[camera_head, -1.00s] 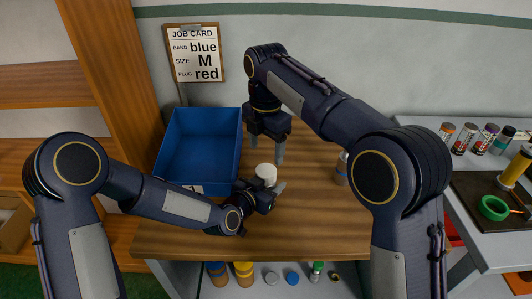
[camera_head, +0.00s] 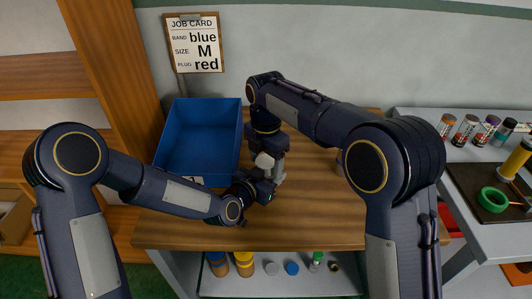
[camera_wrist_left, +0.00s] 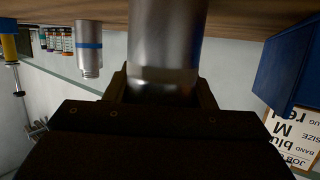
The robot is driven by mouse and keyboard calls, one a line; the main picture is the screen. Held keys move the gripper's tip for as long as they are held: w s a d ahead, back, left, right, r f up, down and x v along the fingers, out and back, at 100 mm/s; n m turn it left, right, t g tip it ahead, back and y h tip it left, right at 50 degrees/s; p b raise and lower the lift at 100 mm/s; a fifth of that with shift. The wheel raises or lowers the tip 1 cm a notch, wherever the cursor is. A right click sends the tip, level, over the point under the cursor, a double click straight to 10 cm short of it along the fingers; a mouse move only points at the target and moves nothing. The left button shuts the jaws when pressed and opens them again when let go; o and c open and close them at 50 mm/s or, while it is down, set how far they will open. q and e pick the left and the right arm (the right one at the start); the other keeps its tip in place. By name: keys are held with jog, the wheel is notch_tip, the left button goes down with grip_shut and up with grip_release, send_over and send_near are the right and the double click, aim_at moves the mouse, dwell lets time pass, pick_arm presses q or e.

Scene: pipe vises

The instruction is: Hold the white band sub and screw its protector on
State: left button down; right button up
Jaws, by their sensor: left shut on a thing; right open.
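My left gripper (camera_head: 266,184) is shut on a grey metal cylinder (camera_wrist_left: 167,50), which fills the space between its jaws in the left wrist view. The other finger is mostly hidden, and contact cannot be told.
A blue bin (camera_head: 199,140) stands at the left of the wooden table (camera_head: 300,225). A metal cylinder with a blue band (camera_wrist_left: 90,48) stands beyond the held one. Several small caps and bottles lie on a lower shelf (camera_head: 235,289). A job card (camera_head: 194,43) hangs on the wall.

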jog(key=c, duration=1)
jog(key=m, duration=0.3)
jog(key=o, duration=1.1)
jog(key=shift+r, duration=2.25)
jog(key=shift+c, duration=0.5)
